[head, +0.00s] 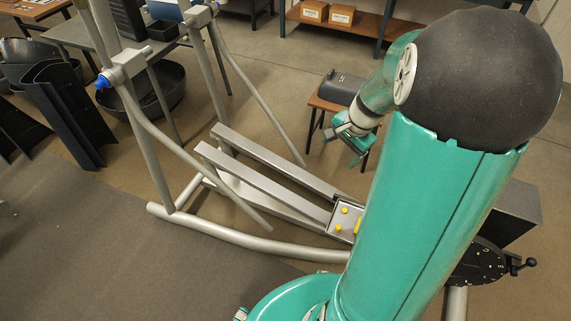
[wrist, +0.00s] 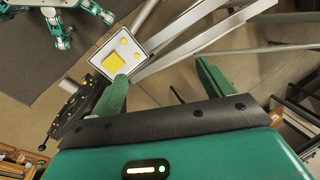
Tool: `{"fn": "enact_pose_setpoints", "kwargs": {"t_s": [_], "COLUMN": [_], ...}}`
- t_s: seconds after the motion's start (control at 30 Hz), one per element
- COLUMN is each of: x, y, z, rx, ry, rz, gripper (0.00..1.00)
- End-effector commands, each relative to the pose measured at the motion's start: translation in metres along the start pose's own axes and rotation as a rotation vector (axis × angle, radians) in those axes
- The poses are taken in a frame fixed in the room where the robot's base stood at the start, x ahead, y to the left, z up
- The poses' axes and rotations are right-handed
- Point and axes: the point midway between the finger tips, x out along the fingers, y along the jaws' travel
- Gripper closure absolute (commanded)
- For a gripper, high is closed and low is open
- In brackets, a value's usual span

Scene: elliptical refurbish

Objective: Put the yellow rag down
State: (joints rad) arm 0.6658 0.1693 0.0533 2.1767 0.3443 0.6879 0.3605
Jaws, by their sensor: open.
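The yellow rag (wrist: 113,63) looks like a flat yellow square lying in a small pale tray (wrist: 97,54) with a dark rim. The left fingertip overlaps the tray's near edge in the wrist view; I cannot tell the height gap. In the head view my gripper (head: 357,146) hangs beyond the tray, near a small brown table.
The elliptical machine's grey rails (head: 270,165) and tube frame (head: 250,243) run next to the tray. The small table (head: 325,104) bears a dark grey housing (head: 342,88). A black crank disc (head: 478,265) stands at right.

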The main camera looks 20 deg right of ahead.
Motion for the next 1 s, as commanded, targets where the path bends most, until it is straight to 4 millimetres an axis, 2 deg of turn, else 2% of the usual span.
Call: {"fn": "enact_pose_setpoints", "kwargs": {"t_s": [0.03,0.1,0.3,0.47,0.6,0.7,0.8,1.0], "x": [-0.017,-0.037,-0.09,-0.125,-0.15,-0.163,-0.17,-0.173], "y": [-0.013,-0.025,-0.042,-0.04,-0.028,-0.018,-0.009,-0.004], "z": [0.019,0.044,0.116,0.17,0.211,0.232,0.245,0.251], "rx": [-0.089,-0.208,-0.54,-0.795,-1.006,-1.128,-1.208,-1.253], "ry": [0.018,0.039,0.101,0.158,0.212,0.247,0.27,0.283], "rz": [-0.005,-0.007,-0.015,-0.029,-0.045,-0.056,-0.063,-0.064], "gripper": [0.2,0.2,0.2,0.2,0.2,0.2,0.2,0.2]}}
